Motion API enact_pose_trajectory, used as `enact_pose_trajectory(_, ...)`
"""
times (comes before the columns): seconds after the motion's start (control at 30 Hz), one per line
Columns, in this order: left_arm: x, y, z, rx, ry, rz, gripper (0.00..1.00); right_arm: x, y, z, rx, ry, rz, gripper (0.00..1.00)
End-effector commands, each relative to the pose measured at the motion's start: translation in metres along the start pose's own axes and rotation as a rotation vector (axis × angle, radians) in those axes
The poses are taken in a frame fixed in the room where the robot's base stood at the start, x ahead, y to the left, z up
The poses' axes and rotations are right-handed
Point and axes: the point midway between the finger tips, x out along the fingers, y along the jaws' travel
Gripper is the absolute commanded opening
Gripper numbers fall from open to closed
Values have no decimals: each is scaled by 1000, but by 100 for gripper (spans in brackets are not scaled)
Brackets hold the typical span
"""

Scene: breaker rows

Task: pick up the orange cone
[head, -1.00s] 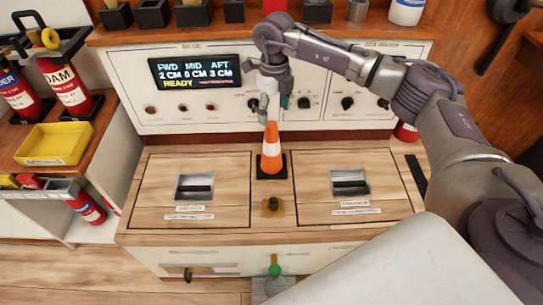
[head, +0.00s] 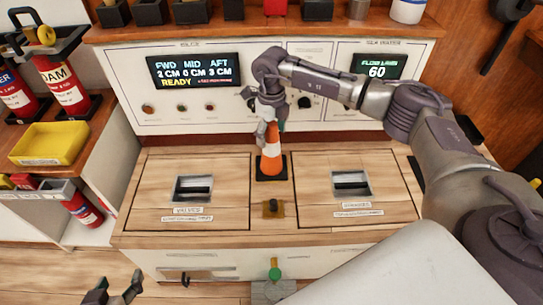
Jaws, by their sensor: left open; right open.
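The orange cone (head: 271,163) has a white band and a black square base. It stands upright on the wooden counter (head: 225,229), between two hatches and in front of the control panel. My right gripper (head: 265,133) is open at the cone's top and covers part of its tip. I cannot tell whether the fingers touch it. My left gripper (head: 116,291) is open and empty at the bottom left edge, low in front of the counter and far from the cone.
A small brass fitting with a dark knob (head: 272,208) sits in front of the cone. The panel's display (head: 194,70) stands behind. A yellow tray (head: 49,143) and fire extinguishers (head: 62,82) are at the left. A green knob (head: 275,273) is on the counter front.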

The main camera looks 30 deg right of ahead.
Motion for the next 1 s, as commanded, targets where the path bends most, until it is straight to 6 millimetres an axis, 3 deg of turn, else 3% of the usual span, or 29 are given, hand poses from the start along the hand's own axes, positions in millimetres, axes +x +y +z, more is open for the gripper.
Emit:
enact_pose_trajectory(0.1,0,0,0,0,-1,0,63,0,0,0,0,0,0,71)
enact_pose_trajectory(0.53,0,0,0,0,-3,-1,63,0,0,0,-1,0,1,0)
enact_pose_trajectory(1.0,-1,0,1,0,-11,-1,63,-4,0,1,-1,-2,1,0)
